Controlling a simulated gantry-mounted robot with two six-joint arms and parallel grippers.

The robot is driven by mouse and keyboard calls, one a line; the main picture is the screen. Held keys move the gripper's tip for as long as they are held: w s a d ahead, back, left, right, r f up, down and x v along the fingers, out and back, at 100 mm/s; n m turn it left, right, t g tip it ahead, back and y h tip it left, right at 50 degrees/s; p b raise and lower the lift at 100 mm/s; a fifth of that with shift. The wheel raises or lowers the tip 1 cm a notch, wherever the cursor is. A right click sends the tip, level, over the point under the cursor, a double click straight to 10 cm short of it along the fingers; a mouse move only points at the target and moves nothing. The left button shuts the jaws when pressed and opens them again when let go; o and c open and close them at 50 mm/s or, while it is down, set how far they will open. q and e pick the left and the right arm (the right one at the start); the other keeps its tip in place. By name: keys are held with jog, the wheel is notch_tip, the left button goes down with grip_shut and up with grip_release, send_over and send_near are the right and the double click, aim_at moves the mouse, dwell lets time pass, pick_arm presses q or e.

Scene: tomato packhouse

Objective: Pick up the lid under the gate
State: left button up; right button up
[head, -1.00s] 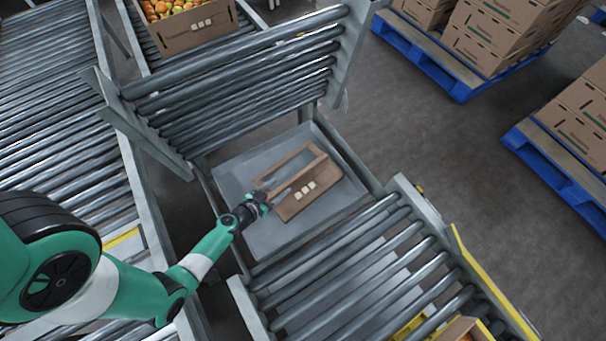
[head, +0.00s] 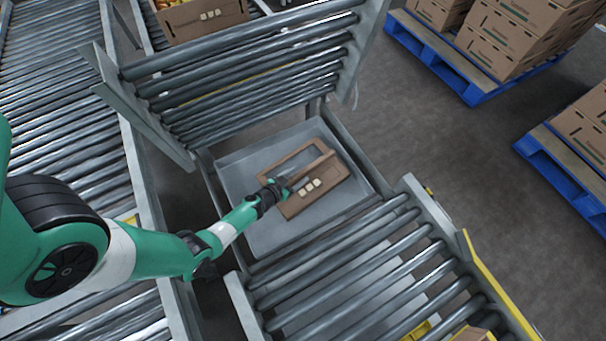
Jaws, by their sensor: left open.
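The brown cardboard lid (head: 328,185) lies on a grey tray (head: 236,178) under the raised roller gate (head: 245,75). It has an opening and a few pale square marks on it. My left gripper (head: 284,186) is over the lid's left part, with its fingers reaching toward the opening. It is open. I cannot tell whether the fingers touch the lid. My right gripper is not in view.
A roller conveyor section (head: 350,270) with a yellow side rail lies in front of the tray. Another conveyor (head: 60,90) runs along the left. A carton of tomatoes (head: 205,18) stands behind the gate. Blue pallets (head: 435,60) with stacked cartons stand on the right.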

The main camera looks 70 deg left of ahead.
pick_arm(q)
jog(key=shift+b+x, duration=0.3)
jog(key=shift+x, duration=0.9)
jog(key=shift+s+r, duration=0.1)
jog(key=shift+s, duration=0.05)
jog(key=shift+c, duration=0.7)
grip_shut()
